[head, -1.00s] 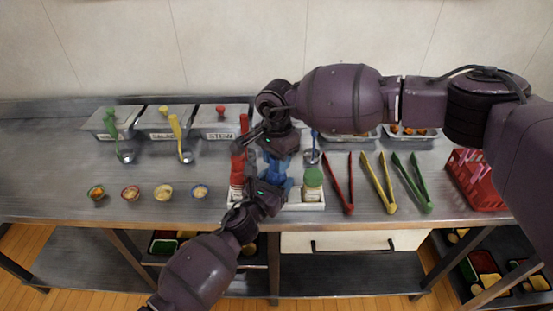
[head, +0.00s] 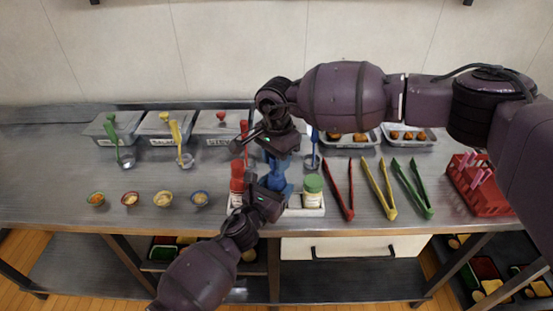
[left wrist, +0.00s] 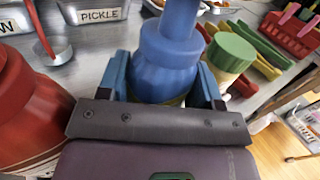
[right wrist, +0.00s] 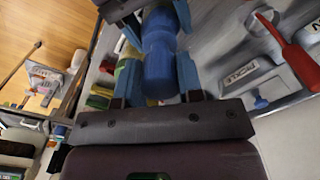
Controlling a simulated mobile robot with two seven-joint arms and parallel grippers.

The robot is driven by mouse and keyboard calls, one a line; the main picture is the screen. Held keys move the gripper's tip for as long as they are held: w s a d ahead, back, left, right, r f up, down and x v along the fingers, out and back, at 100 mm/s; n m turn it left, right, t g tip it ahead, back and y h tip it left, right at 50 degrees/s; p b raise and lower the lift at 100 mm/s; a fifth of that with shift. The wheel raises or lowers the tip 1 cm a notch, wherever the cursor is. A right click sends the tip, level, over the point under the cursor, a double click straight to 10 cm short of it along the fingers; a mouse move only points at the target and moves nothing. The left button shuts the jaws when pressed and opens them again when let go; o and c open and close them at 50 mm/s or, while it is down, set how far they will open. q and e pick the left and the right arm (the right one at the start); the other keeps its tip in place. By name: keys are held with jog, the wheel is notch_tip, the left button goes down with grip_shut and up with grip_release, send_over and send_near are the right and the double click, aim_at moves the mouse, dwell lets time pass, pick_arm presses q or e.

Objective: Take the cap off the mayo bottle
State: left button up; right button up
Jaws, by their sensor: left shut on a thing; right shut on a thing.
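The blue-capped bottle, taken as the mayo bottle, shows in the left wrist view (left wrist: 170,100); its label is hidden. Its ribbed blue cap (left wrist: 170,62) has a narrower nozzle on top. My left gripper (head: 270,190) comes from the front, its blue fingers shut around the bottle just below the cap. My right gripper (head: 279,158) comes from behind and above. In the right wrist view its fingers are shut on both sides of the blue cap (right wrist: 158,70). I cannot tell whether cap and bottle are apart.
A red bottle (head: 237,180) stands close on the left and a green-capped bottle (head: 313,190) on the right, in a white tray (head: 313,211). Red, yellow and green tongs (head: 381,190) lie to the right. Small bowls (head: 163,198) stand to the left.

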jog(key=shift+r, duration=2)
pick_arm(q)
jog(key=o, duration=1.4)
jog(key=shift+c, duration=0.2)
jog(key=shift+s, duration=0.1)
